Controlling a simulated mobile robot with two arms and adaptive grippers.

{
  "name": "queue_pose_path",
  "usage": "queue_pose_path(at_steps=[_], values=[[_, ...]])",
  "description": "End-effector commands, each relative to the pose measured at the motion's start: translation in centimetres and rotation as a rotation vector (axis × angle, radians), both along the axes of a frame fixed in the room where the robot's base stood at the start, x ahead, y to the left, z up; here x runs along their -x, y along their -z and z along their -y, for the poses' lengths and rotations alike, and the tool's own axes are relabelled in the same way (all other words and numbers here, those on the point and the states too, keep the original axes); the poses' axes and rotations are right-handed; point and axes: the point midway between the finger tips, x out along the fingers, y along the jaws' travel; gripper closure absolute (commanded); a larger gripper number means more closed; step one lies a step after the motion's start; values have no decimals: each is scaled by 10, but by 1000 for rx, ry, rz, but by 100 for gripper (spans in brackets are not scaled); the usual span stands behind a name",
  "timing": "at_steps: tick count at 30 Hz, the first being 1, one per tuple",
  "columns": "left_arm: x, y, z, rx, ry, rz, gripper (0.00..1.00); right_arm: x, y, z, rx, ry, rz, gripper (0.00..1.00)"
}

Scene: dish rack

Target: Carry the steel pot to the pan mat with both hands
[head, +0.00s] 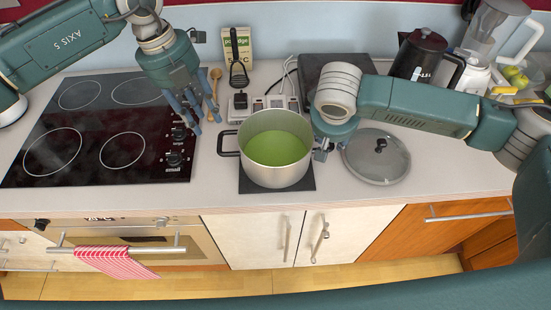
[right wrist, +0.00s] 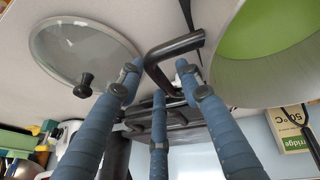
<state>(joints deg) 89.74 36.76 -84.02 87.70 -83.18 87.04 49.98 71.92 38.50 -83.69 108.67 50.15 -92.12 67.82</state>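The steel pot (head: 277,177), green inside, stands upright on a dark square mat (head: 306,186) on the counter. Its left black handle (head: 228,142) is free. My left gripper (head: 197,117) is open and empty, up and left of that handle, apart from it. My right gripper (head: 321,149) is at the pot's right side. In the right wrist view its blue fingers are spread around the pot's right black handle (right wrist: 156,58), with gaps visible, so it looks open. The pot wall (right wrist: 270,83) is close beside the fingers. Contact with the handle is unclear.
A black hob (head: 92,130) lies to the left. A glass lid (head: 377,167) lies right of the pot, near my right arm. A power strip (head: 275,102), spoon and masher are behind. A kettle (head: 420,55) and blender stand back right.

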Motion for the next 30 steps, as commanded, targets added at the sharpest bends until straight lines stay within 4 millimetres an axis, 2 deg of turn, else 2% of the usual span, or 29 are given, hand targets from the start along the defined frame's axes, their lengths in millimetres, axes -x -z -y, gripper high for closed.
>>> queue_pose_path(at_steps=[3, 8, 11, 21, 25, 30], values=[[-1, -12, -2, 0, 0, 2, 65, 0, 0, 0, 0, 0, 0, 65], [0, -17, -4, -1, -1, 0, 65, 2, -8, -2, -3, -2, 2, 65], [0, -17, -4, 0, -1, 0, 65, 8, -21, -6, -4, -2, 2, 65], [0, -16, -4, 0, -1, 0, 65, 35, -85, -18, -1, -2, 3, 65], [0, -16, -4, 0, -1, 0, 65, 41, -101, -22, -1, -2, 2, 65], [0, -16, -3, 0, -1, 0, 65, 45, -108, -23, 0, 0, 0, 65]])
